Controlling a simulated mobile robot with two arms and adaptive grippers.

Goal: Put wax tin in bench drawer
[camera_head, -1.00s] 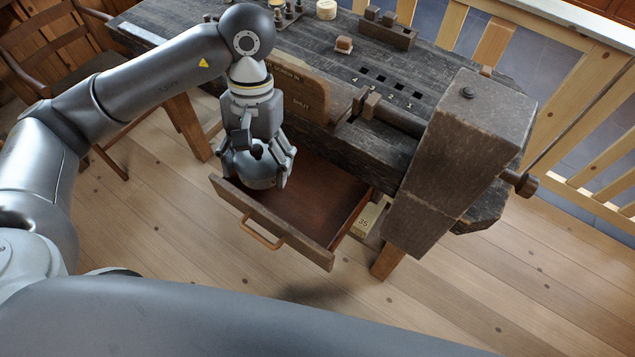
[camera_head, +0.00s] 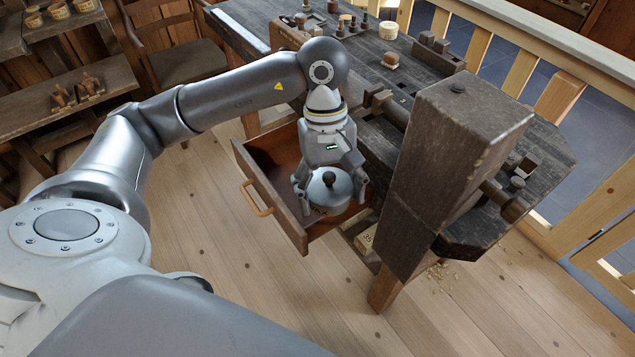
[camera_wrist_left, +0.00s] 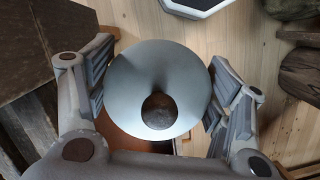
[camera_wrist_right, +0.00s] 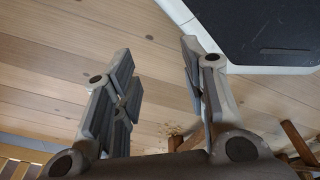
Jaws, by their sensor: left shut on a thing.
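The wax tin (camera_head: 330,192) is a round grey tin with a domed lid and a dark knob. My left gripper (camera_head: 329,188) is shut on it, one finger on each side. In the head view the tin is over the right part of the open bench drawer (camera_head: 272,209). Its height above the drawer floor is hard to tell. In the left wrist view the tin (camera_wrist_left: 158,85) sits between the two fingers and hides most of the drawer. My right gripper (camera_wrist_right: 160,100) shows only in its own wrist view, open and empty above the wood floor.
The dark workbench (camera_head: 262,18) carries a wooden rack (camera_head: 438,54), a round pale box (camera_head: 388,30) and small turned pieces. A big vise jaw (camera_head: 450,170) stands right of the drawer. A yellowish block (camera_head: 366,238) is beside the drawer. The floor in front is clear.

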